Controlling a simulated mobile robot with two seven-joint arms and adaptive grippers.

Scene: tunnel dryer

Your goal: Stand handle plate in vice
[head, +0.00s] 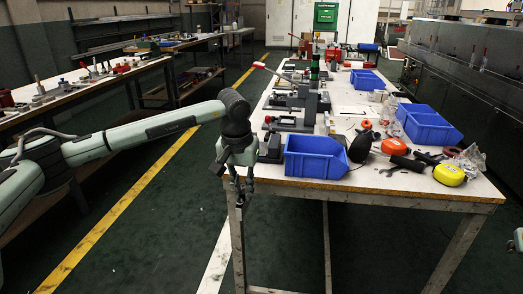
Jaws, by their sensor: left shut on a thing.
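My left gripper (240,196) hangs pointing down just off the near left corner of the workbench. It is shut on a small, thin, dark piece, which I take to be the handle plate; the fingers largely hide it and its outline is hard to make out. A dark grey block-like fixture (271,150) sits on the bench's left edge, just behind and right of the gripper; I cannot tell whether it is the vice. More grey fixtures (311,106) stand farther back.
A second bench (80,90) stands left. The floor between is clear, with a yellow line.

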